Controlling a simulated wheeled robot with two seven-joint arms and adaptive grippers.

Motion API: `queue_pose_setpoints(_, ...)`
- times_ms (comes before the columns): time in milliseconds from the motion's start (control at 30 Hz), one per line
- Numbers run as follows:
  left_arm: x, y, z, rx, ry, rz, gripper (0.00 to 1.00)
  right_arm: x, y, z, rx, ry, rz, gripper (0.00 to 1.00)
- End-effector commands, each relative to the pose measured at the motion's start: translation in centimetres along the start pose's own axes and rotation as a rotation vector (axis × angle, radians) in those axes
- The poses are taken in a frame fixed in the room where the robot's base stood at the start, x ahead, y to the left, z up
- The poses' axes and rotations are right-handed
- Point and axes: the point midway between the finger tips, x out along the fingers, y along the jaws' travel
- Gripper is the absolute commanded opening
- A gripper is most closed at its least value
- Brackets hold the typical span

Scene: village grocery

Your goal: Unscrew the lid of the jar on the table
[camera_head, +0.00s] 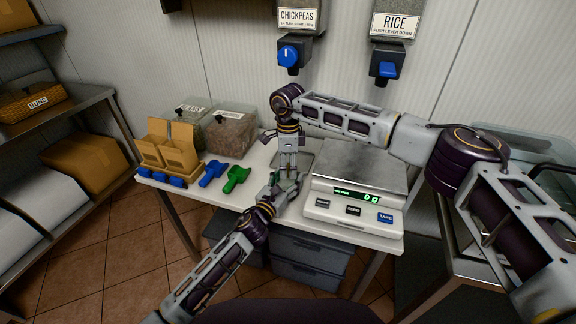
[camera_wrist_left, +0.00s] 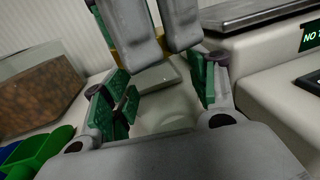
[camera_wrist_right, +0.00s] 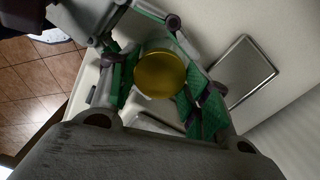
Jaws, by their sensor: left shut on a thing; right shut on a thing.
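The jar's round gold lid (camera_wrist_right: 160,74) shows from above in the right wrist view, between the green pads of my right gripper (camera_wrist_right: 158,88). That gripper points down from above and is shut on the lid; it also shows in the head view (camera_head: 288,170). The clear glass jar (camera_wrist_left: 168,112) shows faintly in the left wrist view, between the green pads of my left gripper (camera_wrist_left: 165,98). My left gripper comes in low from the front and is shut on the jar body. In the head view the two grippers hide most of the jar.
A white scale (camera_head: 358,190) stands close to the right of the grippers. Green (camera_head: 236,178) and blue (camera_head: 212,173) scoops, a bag holder (camera_head: 170,160) and clear bins (camera_head: 230,132) are on the left. A flat metal tray (camera_wrist_right: 242,70) lies behind the jar. Dispensers (camera_head: 290,52) hang above.

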Motion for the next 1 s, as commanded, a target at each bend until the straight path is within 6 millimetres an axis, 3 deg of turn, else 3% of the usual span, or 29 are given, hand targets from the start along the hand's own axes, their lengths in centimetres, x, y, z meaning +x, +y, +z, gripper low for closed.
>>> queue_pose_setpoints(1000,-0.03,-0.2,-0.02,0.0,0.0,-0.004,0.0,-0.12,-0.1,-0.08,-0.832,0.001,-0.004,0.19)
